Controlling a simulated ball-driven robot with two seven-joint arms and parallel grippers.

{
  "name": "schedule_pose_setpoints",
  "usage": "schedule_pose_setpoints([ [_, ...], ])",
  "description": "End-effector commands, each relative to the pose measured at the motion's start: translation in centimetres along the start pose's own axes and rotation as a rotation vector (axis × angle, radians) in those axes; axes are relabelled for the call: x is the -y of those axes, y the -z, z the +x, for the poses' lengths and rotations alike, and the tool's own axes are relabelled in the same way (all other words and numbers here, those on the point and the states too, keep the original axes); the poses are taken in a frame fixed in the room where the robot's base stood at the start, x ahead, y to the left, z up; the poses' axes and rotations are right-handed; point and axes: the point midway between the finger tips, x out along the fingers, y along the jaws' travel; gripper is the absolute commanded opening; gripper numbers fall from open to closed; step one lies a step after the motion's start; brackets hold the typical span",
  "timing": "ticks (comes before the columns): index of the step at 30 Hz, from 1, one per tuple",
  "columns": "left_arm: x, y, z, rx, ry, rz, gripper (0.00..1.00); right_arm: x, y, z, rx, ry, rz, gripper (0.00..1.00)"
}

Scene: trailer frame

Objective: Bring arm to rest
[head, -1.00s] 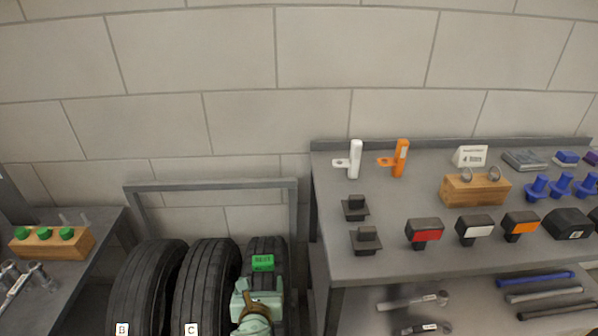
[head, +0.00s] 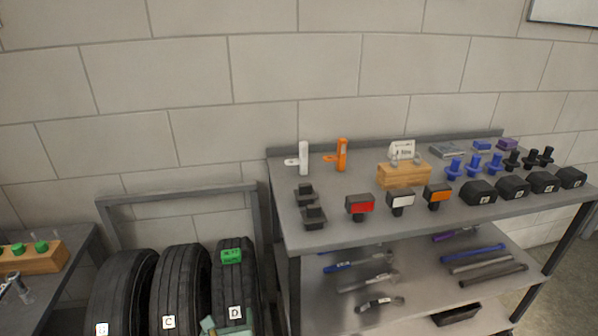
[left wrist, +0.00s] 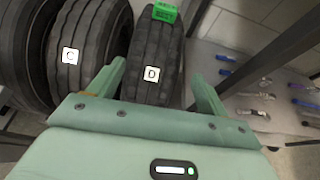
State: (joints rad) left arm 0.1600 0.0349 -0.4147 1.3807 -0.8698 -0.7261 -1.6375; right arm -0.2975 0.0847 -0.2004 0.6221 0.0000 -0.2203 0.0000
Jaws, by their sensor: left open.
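My left gripper (left wrist: 160,85) is open and empty in the left wrist view, its two pale green fingers spread apart. The tyre marked D (left wrist: 152,62) stands beyond and between the fingers, with a green block (left wrist: 165,12) on top. I cannot tell whether a finger touches the tyre. In the head view only a small part of my left gripper (head: 212,326) shows at the bottom edge, in front of tyre D (head: 230,285). My right gripper is in neither view.
Tyres stand in a grey rack (head: 185,189). To their right is a grey workbench (head: 330,225) holding lights, plugs and a wooden block (head: 403,174); tools lie on its lower shelf (head: 420,310). Another bench (head: 75,240) stands at left. Floor shows at far right.

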Motion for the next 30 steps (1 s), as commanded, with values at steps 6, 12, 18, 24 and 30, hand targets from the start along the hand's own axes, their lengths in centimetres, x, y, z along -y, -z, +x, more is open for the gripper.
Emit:
schedule_pose_setpoints([
  [6,0.5,0.3,0.0,-0.016,0.028,-0.197,0.78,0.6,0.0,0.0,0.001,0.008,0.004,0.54],
  [12,0.8,2.9,0.2,-0.099,0.049,-0.489,0.78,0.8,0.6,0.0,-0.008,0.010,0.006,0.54],
  [18,-0.3,10.0,-0.2,-0.287,-0.019,-0.978,0.78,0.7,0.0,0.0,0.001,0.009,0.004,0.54],
  [24,-4.2,22.1,-4.2,-0.496,-0.307,-1.579,0.78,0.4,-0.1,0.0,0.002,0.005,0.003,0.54],
  [30,-11.0,36.0,-14.4,-0.525,-0.849,-2.135,0.78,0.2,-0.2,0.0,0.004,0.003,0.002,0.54],
])
